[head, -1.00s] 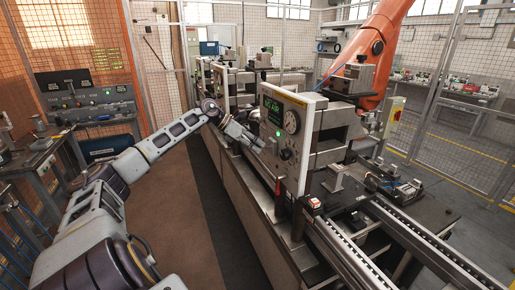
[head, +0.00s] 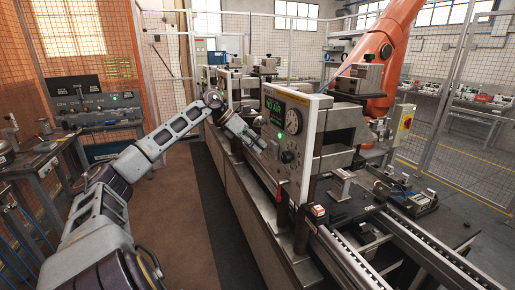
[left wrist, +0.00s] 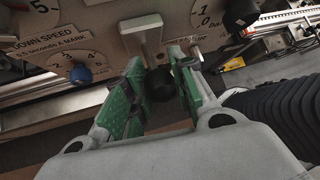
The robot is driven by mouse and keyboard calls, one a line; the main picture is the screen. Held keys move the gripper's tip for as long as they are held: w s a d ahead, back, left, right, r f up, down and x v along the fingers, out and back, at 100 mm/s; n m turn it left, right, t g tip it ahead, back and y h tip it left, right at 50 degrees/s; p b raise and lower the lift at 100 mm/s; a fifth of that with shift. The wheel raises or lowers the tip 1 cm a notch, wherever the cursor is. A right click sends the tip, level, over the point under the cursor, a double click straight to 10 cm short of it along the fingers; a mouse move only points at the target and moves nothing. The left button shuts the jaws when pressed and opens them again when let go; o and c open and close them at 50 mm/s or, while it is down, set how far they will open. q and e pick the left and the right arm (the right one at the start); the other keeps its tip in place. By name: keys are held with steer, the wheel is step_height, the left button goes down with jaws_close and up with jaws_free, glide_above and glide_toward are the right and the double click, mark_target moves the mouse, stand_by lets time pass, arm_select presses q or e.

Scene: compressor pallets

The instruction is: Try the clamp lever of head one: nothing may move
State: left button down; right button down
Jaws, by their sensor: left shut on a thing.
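The head's pale control panel (head: 301,166) stands upright on the near machine, with a green-lit display (head: 276,113) and a round gauge (head: 293,121). My left gripper (head: 259,144) is at the panel's lower left. In the left wrist view, its green fingers (left wrist: 160,88) are shut on a black ball knob (left wrist: 161,84), which I take as the clamp lever's grip. A pale metal bar (left wrist: 148,33) runs from the panel behind the knob; how they join is partly hidden. My right gripper is not in view.
A blue knob (left wrist: 80,75) marked DOWN SPEED and a dark round knob (left wrist: 241,12) sit close to the fingers. An orange robot arm (head: 382,50) stands behind the head. Rails (head: 345,262) run at front right. The floor (head: 178,210) left of the machine is clear.

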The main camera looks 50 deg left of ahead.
arm_select(q)
steer(key=shift+r, duration=0.1)
steer(key=c, duration=1.5)
jaws_free()
steer(key=o, duration=0.4)
steer(key=shift+c, duration=0.2)
steer(key=shift+s+a+r, duration=0.1)
steer(key=shift+a, duration=0.05)
steer(key=shift+v, duration=0.85)
steer(key=v, duration=0.9)
steer(key=shift+s+r, duration=0.2)
steer(key=shift+r, duration=0.15)
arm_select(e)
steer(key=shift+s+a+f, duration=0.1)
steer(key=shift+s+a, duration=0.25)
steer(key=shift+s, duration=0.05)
